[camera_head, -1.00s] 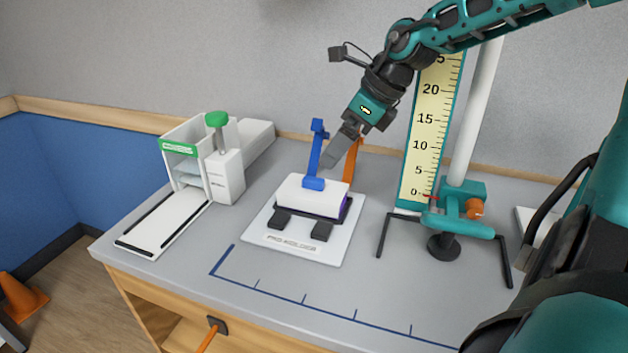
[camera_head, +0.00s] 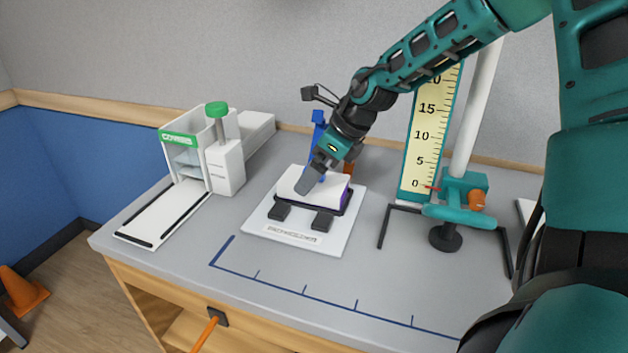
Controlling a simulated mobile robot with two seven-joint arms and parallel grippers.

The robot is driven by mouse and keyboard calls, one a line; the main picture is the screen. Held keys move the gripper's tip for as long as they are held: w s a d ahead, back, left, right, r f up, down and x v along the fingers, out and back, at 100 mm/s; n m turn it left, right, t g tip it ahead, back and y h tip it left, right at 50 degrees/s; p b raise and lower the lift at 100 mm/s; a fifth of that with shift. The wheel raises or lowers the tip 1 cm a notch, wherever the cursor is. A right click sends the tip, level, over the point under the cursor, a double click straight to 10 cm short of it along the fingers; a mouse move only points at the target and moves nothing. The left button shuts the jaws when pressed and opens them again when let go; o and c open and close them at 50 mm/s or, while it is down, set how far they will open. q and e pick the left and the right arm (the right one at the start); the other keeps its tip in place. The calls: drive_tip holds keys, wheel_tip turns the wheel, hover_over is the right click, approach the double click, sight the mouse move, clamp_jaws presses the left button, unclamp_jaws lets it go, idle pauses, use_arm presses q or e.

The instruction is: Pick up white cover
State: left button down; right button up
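The white cover (camera_head: 332,189) is a white block-like top on a dark purple body, held on a white base plate (camera_head: 345,228) with black pads at its front. A blue upright piece (camera_head: 318,124) stands behind it, partly hidden by my arm. My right gripper (camera_head: 306,186) comes in from the right, pointing down and left, with its grey fingertips over the white cover's top. I cannot tell whether it touches the cover or how far its fingers are apart. My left gripper is not in view.
A white device with a green knob (camera_head: 217,110) stands at the left. A ruler stand (camera_head: 424,140) with a teal clamp (camera_head: 458,198) is close on the right. The front of the grey table (camera_head: 250,262) is clear. An orange cone (camera_head: 22,291) is on the floor.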

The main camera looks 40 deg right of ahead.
drive_tip(key=shift+x, duration=1.35)
drive_tip(key=shift+c, duration=0.5)
drive_tip(key=c, duration=0.7)
